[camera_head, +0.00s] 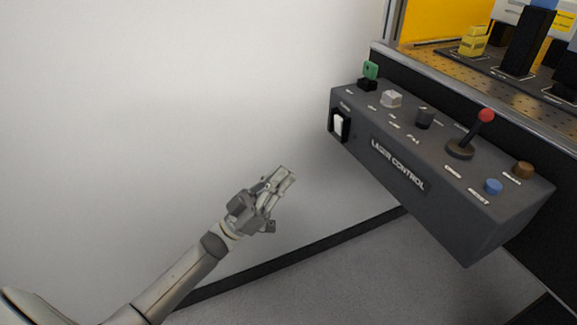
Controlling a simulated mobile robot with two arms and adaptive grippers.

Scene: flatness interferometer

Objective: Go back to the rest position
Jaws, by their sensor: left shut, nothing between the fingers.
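My left gripper (285,177) is at the end of my arm, which comes in from the lower left. It is shut and empty. It is in the air to the left of the dark grey laser control box (400,180) and apart from it. My right gripper is not in view.
The box carries a white rocker switch (339,126), a green-topped part (370,70), a red-tipped lever (485,116), a blue button (493,186) and a brown knob (523,169). A perforated bench (450,66) with optical parts is behind. The left side, before the white wall (150,100), is free.

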